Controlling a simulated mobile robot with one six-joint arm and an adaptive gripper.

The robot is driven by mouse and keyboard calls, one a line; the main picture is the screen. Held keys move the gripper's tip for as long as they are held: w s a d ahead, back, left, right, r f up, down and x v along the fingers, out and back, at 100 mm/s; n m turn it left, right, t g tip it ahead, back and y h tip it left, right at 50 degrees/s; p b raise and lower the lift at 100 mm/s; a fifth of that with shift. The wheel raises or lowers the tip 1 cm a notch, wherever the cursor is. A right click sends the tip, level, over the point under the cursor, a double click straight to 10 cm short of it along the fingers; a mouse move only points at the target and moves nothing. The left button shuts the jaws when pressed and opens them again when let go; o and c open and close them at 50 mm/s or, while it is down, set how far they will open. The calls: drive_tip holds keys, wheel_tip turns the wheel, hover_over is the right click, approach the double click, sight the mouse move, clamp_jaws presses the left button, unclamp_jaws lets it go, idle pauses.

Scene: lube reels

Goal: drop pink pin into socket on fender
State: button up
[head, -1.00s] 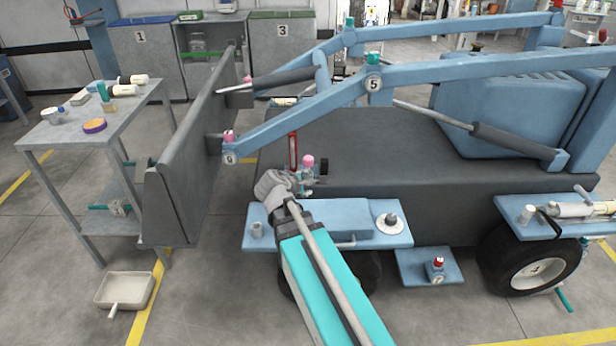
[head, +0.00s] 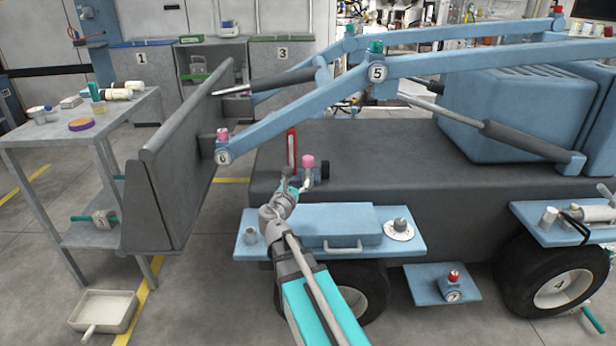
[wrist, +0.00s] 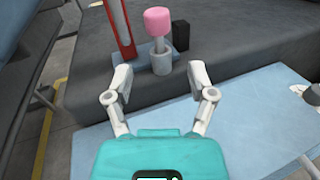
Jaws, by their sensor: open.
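The pink pin (wrist: 158,22) has a pink cap and a grey stem. In the head view my gripper (head: 293,182) is beside the pin, low and left.
A red frame (head: 292,148) stands left of the pin and a black block (wrist: 181,35) right of it. A round plate with a knob (head: 398,229) sits at the fender's right end. The grey loader bucket (head: 185,165) and blue lift arm (head: 290,132) rise left and above.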

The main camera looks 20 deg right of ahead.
sight(306, 163)
drive_tip(key=shift+w+a+f+n, duration=0.1)
drive_tip(key=shift+w+f+n, duration=0.05)
drive_tip(key=shift+n, duration=0.25)
drive_tip(key=x, duration=0.8)
drive_tip(key=shift+w, duration=0.15)
drive_tip(key=shift+w+d, duration=0.1)
drive_tip(key=shift+d, duration=0.15)
drive_tip(key=shift+r+x, duration=0.15)
drive_tip(key=shift+x, duration=1.15)
drive_tip(key=shift+r+x, duration=0.15)
drive_tip(key=shift+x, duration=1.1)
drive_tip(key=c, duration=0.9)
